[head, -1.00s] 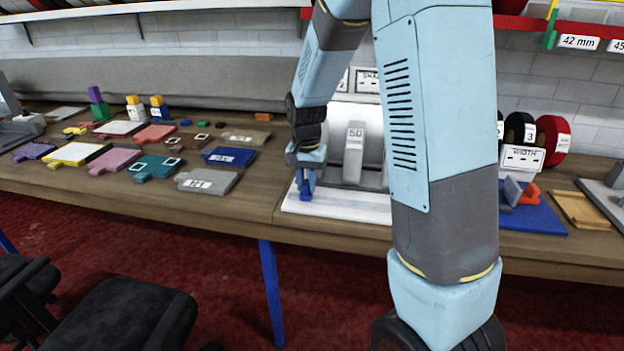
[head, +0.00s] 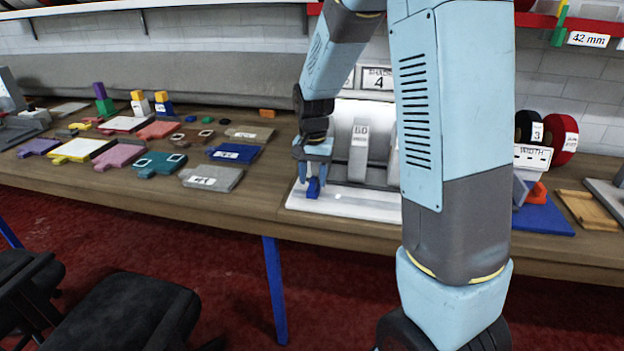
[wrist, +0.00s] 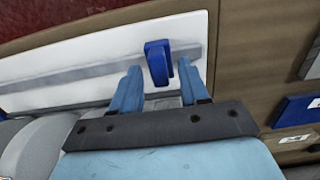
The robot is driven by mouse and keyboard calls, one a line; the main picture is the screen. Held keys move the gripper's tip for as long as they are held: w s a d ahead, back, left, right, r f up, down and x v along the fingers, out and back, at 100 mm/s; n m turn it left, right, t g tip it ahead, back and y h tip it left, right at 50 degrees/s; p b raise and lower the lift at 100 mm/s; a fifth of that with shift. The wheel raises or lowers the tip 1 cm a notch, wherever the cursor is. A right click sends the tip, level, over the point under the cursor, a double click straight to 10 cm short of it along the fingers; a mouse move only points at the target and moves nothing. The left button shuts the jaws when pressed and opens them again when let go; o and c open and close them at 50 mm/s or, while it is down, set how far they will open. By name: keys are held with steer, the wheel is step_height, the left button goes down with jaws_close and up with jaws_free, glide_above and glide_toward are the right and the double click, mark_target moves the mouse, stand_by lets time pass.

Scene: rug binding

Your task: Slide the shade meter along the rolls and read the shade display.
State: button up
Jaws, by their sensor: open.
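The shade meter, a small blue block (head: 314,188), stands on a white base strip (head: 345,204) with a grey track. My gripper (head: 313,182) is open just above it. In the wrist view the blue block (wrist: 157,62) lies between the spread fingertips (wrist: 159,70), with gaps on both sides. The shade display (head: 377,80) stands behind and reads 4; its right edge is hidden by my arm. Pale grey rounded rolls (wrist: 42,145) show at lower left in the wrist view. In the head view my arm covers much of the area behind the base.
Coloured sample plates, including a grey one (head: 211,178) and a blue one (head: 234,153), lie to the left. A WIDTH display (head: 533,156), tape rolls (head: 564,134) and a blue board (head: 546,220) are at right.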

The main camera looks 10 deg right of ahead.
mark_target(314, 180)
step_height(314, 180, up, 13)
steer(key=shift+f, duration=0.15)
stand_by(0.4)
steer(key=s+d+r+n+t, duration=0.1)
steer(key=s+r+t, duration=0.1)
steer(key=s, duration=0.6)
steer(key=s+d+r+n+t, duration=0.1)
steer(key=s+d+r+n, duration=0.1)
steer(key=s, duration=0.7)
steer(key=s+d+r+n+t, duration=0.2)
steer(key=s+r, duration=0.1)
steer(key=s, duration=0.5)
steer(key=shift+s+d+r+t, duration=0.15)
steer(key=shift+d+r+t, duration=0.05)
steer(key=shift+d+t, duration=0.1)
